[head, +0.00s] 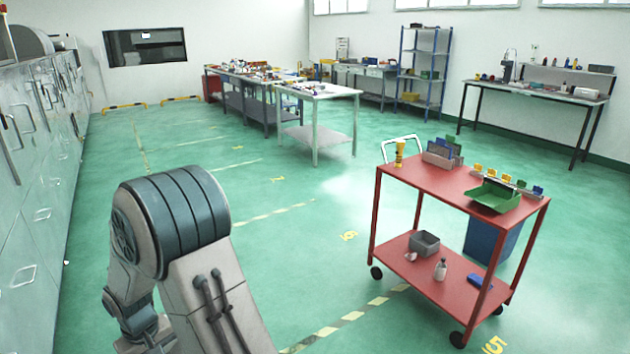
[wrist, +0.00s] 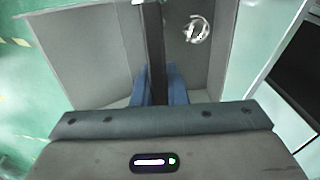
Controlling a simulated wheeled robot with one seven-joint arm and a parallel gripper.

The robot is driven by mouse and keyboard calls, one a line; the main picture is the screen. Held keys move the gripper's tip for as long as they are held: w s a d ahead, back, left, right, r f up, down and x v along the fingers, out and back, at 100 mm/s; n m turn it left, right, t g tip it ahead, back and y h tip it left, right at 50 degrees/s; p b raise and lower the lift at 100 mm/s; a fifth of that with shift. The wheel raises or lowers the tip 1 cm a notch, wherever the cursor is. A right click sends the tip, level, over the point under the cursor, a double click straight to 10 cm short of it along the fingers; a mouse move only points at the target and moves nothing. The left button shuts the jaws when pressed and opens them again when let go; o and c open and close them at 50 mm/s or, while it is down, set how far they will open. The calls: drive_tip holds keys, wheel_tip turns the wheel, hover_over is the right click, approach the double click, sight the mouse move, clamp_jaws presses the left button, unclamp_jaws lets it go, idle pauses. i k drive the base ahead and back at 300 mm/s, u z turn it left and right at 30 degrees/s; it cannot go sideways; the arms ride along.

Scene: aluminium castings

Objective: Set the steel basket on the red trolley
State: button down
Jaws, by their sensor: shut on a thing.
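A grey, open-topped container that looks like the steel basket (wrist: 95,50) fills the upper part of the wrist view. A dark bar (wrist: 153,40), apparently its handle, runs across its middle. My gripper (wrist: 158,88) has its blue fingers on both sides of this bar and is shut on it. A small pale round object (wrist: 197,30) shows inside the basket. The red trolley (head: 430,180) stands at the right in the head view, apart from my arm. My gripper and the basket are not in the head view.
The trolley top holds a grey bin (head: 438,159), a green tray (head: 495,197), a yellow item (head: 399,153) and a row of small coloured pieces. Its front left part is bare. Grey cabinets (head: 40,190) line the left. The green floor between is clear.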

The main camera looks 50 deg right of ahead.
sight(427, 175)
drive_tip(key=z, duration=0.55)
drive_tip(key=i, duration=1.05)
drive_tip(key=z, duration=0.75)
drive_tip(key=i, duration=1.15)
drive_tip(key=z, duration=0.9)
drive_tip(key=i, duration=0.95)
drive_tip(key=z, duration=1.1)
drive_tip(key=i, duration=0.35)
drive_tip(key=z, duration=0.25)
